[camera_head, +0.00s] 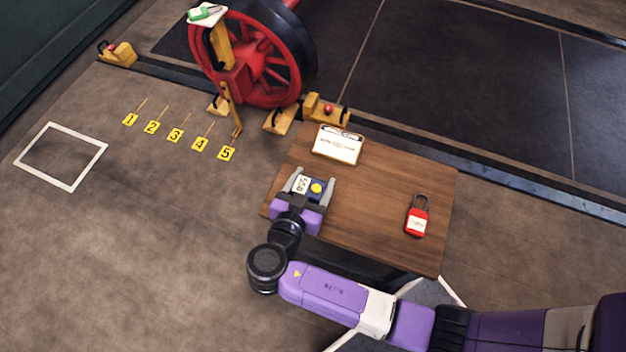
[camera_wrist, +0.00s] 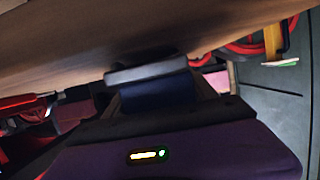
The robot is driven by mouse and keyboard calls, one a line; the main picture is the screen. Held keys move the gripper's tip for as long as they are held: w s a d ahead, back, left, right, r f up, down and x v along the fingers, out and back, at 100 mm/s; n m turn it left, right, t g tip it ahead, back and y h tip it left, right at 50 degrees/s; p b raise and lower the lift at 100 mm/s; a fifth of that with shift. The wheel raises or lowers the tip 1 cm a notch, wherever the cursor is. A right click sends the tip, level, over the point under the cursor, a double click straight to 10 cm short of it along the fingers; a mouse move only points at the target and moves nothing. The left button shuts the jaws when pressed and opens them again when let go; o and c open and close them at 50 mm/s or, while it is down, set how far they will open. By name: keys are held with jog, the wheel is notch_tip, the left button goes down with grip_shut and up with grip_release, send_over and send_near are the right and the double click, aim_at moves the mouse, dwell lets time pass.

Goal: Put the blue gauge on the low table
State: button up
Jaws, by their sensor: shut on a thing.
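The blue gauge (camera_head: 318,188), with a pale digital display and a round yellow knob, sits between the fingers of my gripper (camera_head: 312,183) in the head view. My gripper is shut on it, over the left part of the low wooden table (camera_head: 380,190). I cannot tell whether the gauge touches the tabletop. In the wrist view the gauge's dark blue side (camera_wrist: 158,95) shows beside a grey finger, close to the brown wood (camera_wrist: 90,40). The rest of the gauge is hidden there.
A red padlock (camera_head: 417,218) lies at the table's right and a clipboard (camera_head: 338,145) at its back left. A red wheel machine (camera_head: 265,65) stands behind. Yellow numbered markers (camera_head: 175,135) and a white floor frame (camera_head: 62,183) are at left. The table's middle is clear.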

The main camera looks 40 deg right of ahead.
jog(key=shift+f, duration=0.1)
jog(key=o, duration=1.9)
jog(key=shift+c, duration=0.2)
jog(key=shift+s+a+r, duration=0.1)
jog(key=shift+a+r, duration=0.05)
jog(key=shift+r, duration=0.1)
jog(key=p+v, duration=0.1)
jog(key=v, duration=1)
jog(key=shift+a, duration=0.3)
jog(key=shift+s+r, duration=0.1)
jog(key=shift+s, duration=0.05)
